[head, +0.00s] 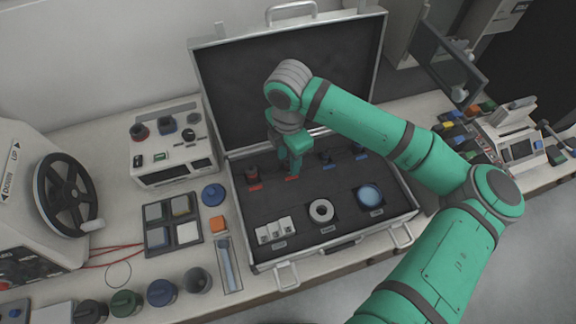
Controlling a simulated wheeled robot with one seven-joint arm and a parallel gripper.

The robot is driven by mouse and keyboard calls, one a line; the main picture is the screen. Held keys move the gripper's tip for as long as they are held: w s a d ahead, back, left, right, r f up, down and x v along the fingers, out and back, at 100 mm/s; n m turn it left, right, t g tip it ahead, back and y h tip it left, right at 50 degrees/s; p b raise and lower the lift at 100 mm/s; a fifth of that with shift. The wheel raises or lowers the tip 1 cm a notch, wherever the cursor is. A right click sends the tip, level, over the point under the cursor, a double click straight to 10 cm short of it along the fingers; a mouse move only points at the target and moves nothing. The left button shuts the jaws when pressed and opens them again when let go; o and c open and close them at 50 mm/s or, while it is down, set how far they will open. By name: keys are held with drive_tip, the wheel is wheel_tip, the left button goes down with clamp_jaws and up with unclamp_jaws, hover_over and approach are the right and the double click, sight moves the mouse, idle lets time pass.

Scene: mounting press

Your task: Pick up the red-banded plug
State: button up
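An open black-lined case (325,248) holds a row of small dark plugs near its hinge side. One dark plug with some red (252,172) stands at the row's left end, behind a red label (255,187). My gripper (293,170) points down into the case over the second place of the row, just behind another red label (291,178). It hides whatever stands there. I cannot tell whether its fingers are open or shut, or hold anything. Two plugs with blue, a left one (326,157) and a right one (359,151), stand right of my gripper.
The case also holds white blocks (275,231), a pale ring (321,211) and a blue round dish (370,195). Its raised lid (235,80) stands behind my gripper. A white instrument (172,150) and a sample tray (173,222) lie left; a handwheel press (65,195) is far left.

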clamp_jaws()
drive_tip(key=shift+r, duration=0.15)
